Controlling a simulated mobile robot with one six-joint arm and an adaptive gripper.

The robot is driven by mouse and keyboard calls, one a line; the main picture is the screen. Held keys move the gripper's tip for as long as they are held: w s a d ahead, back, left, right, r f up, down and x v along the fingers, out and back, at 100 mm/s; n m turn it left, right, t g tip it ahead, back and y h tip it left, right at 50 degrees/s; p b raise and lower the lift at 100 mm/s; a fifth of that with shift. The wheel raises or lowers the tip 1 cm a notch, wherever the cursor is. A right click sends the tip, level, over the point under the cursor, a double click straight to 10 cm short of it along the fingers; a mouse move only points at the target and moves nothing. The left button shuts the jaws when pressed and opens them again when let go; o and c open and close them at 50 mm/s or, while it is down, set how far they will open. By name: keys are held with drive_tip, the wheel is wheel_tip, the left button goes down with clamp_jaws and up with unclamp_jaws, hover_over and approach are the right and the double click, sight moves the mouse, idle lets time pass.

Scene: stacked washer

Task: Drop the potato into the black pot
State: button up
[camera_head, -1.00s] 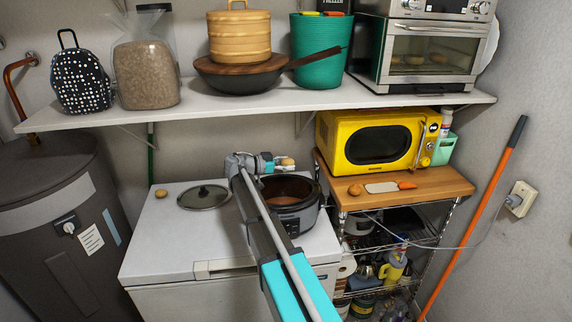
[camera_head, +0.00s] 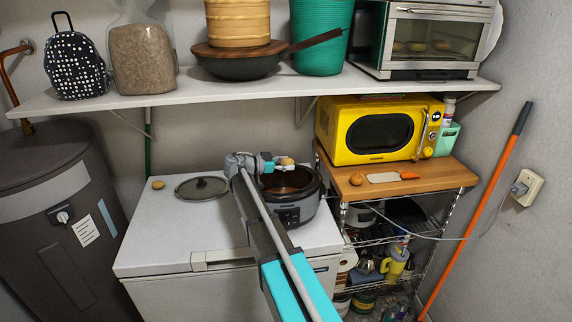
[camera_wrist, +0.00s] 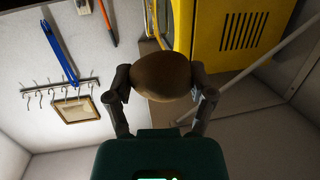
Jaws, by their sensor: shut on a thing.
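My gripper (camera_head: 280,164) is shut on a brown potato (camera_head: 287,162), which fills the space between the two fingers in the wrist view (camera_wrist: 163,77). In the head view the gripper and potato appear over the black pot (camera_head: 307,205). The pot is open and stands on the right part of the white chest top. Its inside looks brown; my arm hides its left side. Whether the potato is fully above the opening or towards the back rim, I cannot tell.
A glass lid (camera_head: 202,188) and another potato (camera_head: 158,185) lie on the white chest (camera_head: 150,230). A yellow microwave (camera_head: 380,130) stands on a wooden-topped rack (camera_head: 440,177) with a potato and a carrot in front. A loaded shelf (camera_head: 240,98) hangs above.

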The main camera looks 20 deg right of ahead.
drive_tip(key=o, duration=1.1)
drive_tip(key=shift+r, duration=0.15)
